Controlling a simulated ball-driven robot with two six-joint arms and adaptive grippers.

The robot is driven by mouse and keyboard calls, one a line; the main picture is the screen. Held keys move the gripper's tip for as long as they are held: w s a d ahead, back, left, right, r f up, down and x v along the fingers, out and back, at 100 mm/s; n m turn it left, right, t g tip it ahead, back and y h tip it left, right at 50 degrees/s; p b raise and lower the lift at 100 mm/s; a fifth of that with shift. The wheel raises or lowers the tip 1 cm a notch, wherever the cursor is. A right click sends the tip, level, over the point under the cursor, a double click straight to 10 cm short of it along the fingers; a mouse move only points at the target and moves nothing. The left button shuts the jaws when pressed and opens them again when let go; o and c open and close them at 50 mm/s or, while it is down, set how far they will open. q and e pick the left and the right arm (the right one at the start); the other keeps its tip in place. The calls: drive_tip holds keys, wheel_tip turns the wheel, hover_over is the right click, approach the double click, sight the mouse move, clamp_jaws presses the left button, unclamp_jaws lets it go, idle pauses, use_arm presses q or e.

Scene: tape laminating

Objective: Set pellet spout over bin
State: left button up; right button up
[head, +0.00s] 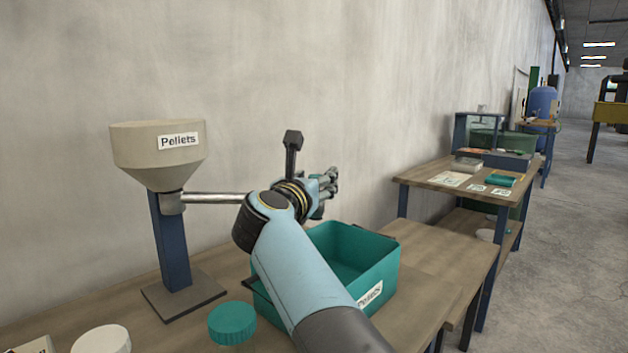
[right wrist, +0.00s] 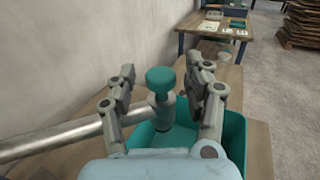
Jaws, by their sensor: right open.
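The pellet hopper (head: 150,150) is a beige funnel labelled "Pellets" on a blue post. Its metal spout pipe (head: 215,198) runs right and goes behind my right arm. In the right wrist view the pipe (right wrist: 50,137) comes in from the left and ends in a fitting with a teal knob (right wrist: 160,80). The teal bin (head: 385,268), also labelled "Pellets", shows behind and below the fitting in the wrist view (right wrist: 230,145). My right gripper (right wrist: 160,72) is open, its fingers either side of the knob with visible gaps. In the head view my right gripper (head: 328,185) is above the bin's far side.
A teal-lidded jar (head: 232,322) and a white lid (head: 102,340) stand at the front of the wooden table (head: 190,328). The wall is close behind the hopper. Another table (head: 440,178) with papers and boxes stands further right.

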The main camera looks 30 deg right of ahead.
drive_tip(key=shift+r, duration=0.25)
wheel_tip(320, 180, up, 10)
drive_tip(key=shift+f, duration=0.25)
drive_tip(key=shift+f, duration=0.1)
idle(0.4)
